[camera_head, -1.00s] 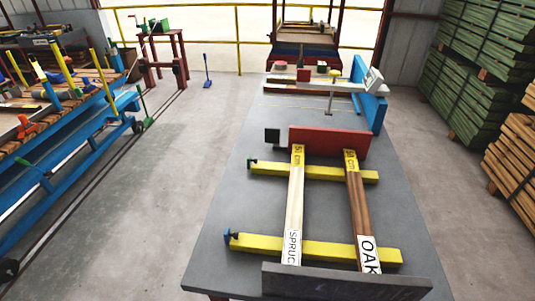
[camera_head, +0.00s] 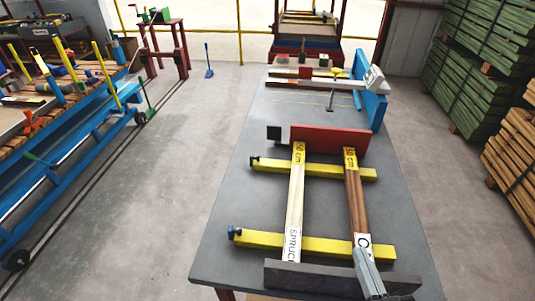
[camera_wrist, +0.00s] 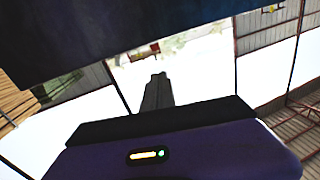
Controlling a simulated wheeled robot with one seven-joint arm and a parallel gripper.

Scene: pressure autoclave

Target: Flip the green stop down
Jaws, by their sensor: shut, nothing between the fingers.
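The green stop does not show in the wrist view.
Two wood strips lie across the bars between a red plate (camera_head: 325,140) and a dark near rail (camera_head: 300,275). A dark square (camera_head: 273,133) stands beyond the green stop. The table's left side is clear.

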